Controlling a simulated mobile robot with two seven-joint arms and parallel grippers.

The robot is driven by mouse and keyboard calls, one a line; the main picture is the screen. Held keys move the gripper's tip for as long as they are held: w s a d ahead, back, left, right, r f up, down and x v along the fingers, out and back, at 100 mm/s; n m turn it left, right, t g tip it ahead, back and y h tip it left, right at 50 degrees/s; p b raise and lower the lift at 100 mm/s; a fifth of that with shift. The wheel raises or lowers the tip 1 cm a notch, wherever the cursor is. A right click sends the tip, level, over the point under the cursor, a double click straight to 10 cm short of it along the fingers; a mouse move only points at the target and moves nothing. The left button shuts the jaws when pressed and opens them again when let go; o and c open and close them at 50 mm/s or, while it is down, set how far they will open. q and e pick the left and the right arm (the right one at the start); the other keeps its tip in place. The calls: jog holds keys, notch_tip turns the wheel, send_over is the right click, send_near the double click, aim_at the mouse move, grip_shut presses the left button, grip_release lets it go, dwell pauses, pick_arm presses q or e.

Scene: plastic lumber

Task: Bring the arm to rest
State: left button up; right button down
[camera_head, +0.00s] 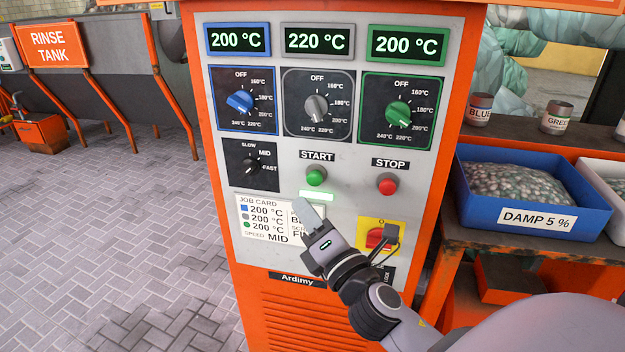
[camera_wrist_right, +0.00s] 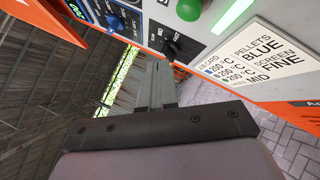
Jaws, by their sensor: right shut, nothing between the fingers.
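My right gripper (camera_head: 304,208) comes in from the lower right in the head view, in front of the lower part of the orange control cabinet (camera_head: 296,325). Its fingers are shut with nothing between them. The fingertips overlap the right part of the job card (camera_head: 265,220), below the green start button (camera_head: 316,176) and the lit green bar (camera_head: 316,197). I cannot tell whether they touch the panel. The shut fingers (camera_wrist_right: 160,85) also show in the right wrist view, beside the job card (camera_wrist_right: 262,62). My left gripper is not in view.
Above are blue (camera_head: 239,101), grey (camera_head: 317,106) and green (camera_head: 399,113) dials, with displays reading 200, 220 and 200 °C. A red stop button (camera_head: 388,184) and red switch (camera_head: 378,238) are close to my arm. A blue pellet bin (camera_head: 535,218) stands right; paved floor is clear left.

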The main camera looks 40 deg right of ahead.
jog(key=s+a+f+m+g+y+p, duration=0.2)
jog(key=s+a+f+m+g+p, duration=0.1)
jog(key=s+f+m, duration=0.5)
jog(key=s+a+f+m+g+y+p, duration=0.2)
jog(key=s+a+f+m+g, duration=0.3)
jog(key=f+m, duration=0.8)
jog(key=s+f+g+p, duration=0.1)
jog(key=s+f+g, duration=0.1)
jog(key=s, duration=0.1)
jog(key=shift+s+a+f+p, duration=0.2)
jog(key=shift+a+f+p, duration=0.1)
jog(key=shift+f+p, duration=0.1)
